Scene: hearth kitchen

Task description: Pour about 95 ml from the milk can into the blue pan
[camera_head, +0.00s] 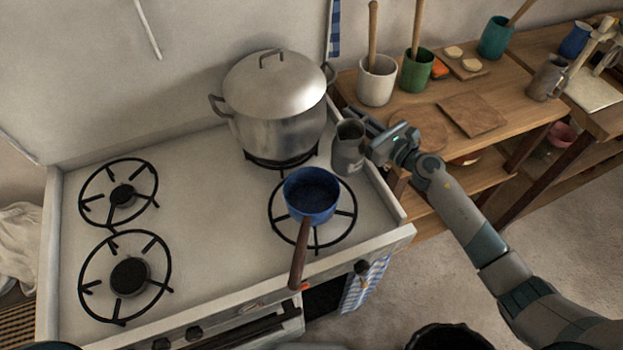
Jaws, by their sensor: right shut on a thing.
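The blue pan (311,199) sits on the front right burner of the stove, its brown handle pointing toward the front edge. It looks dark inside and I cannot make out any contents. My right gripper (368,146) is shut on a grey metal can, which I take as the milk can (347,157). The can is behind and to the right of the pan, close to its rim, and looks about upright. Its opening shows dark, and the milk level is not visible. Whether it is clear of the stove top is hard to tell. My left gripper is not in view.
A large lidded pot (280,110) stands on the back right burner, close to the can. The left burners (129,277) are empty. A wooden table (455,84) to the right holds a white crock (376,84), a green crock (416,70), boards and another grey can (547,80).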

